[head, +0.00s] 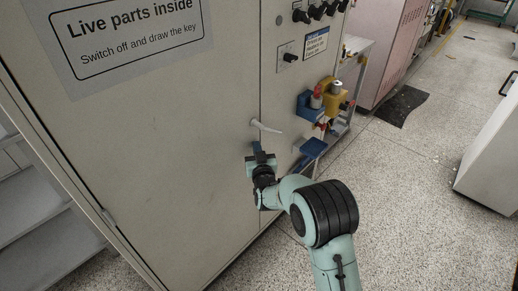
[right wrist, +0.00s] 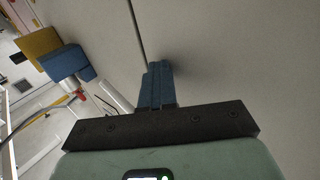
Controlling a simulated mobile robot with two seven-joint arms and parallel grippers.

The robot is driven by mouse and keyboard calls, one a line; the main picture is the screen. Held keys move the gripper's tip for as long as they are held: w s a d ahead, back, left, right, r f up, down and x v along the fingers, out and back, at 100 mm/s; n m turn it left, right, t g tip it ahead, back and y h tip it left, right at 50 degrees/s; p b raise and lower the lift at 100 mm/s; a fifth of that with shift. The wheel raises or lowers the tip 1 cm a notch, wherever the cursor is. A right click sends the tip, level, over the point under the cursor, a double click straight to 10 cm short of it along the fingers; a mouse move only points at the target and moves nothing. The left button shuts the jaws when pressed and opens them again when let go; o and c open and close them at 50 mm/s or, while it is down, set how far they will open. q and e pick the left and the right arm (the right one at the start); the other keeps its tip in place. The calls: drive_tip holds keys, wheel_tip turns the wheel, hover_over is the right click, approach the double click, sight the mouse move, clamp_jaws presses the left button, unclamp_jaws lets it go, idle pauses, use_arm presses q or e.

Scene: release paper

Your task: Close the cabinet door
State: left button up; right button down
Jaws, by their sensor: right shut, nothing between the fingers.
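The beige cabinet door (head: 180,140) fills the left of the head view, with a "Live parts inside" sign on it. A seam runs down its right edge, and the door looks about flush with the panel beside it. A white handle (head: 265,127) sticks out near that seam. My right gripper (head: 259,150) is just below the handle, close to the door surface. Its blue fingers (right wrist: 158,84) are together and empty in the right wrist view, pointing at the door (right wrist: 230,60) near the seam. I cannot tell whether they touch it. My left gripper is not in view.
Right of the seam, the panel carries black knobs (head: 316,11), and blue and yellow holders (head: 325,98) jut out. A dark mat (head: 402,106) lies on the speckled floor. A white box (head: 492,155) stands at the right. The floor between is clear.

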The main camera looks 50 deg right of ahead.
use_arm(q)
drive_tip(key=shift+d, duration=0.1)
use_arm(e)
drive_tip(key=shift+w+a+r, duration=0.1)
drive_tip(key=shift+w+r, duration=0.2)
drive_tip(key=shift+w+a, duration=0.1)
drive_tip(key=shift+a, duration=0.15)
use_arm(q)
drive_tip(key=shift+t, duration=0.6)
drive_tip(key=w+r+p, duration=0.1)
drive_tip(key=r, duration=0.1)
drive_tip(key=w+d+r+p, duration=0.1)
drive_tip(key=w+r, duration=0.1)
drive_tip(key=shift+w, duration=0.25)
use_arm(e)
drive_tip(key=v, duration=1.3)
drive_tip(key=shift+s+f, duration=0.25)
drive_tip(key=shift+s, duration=0.25)
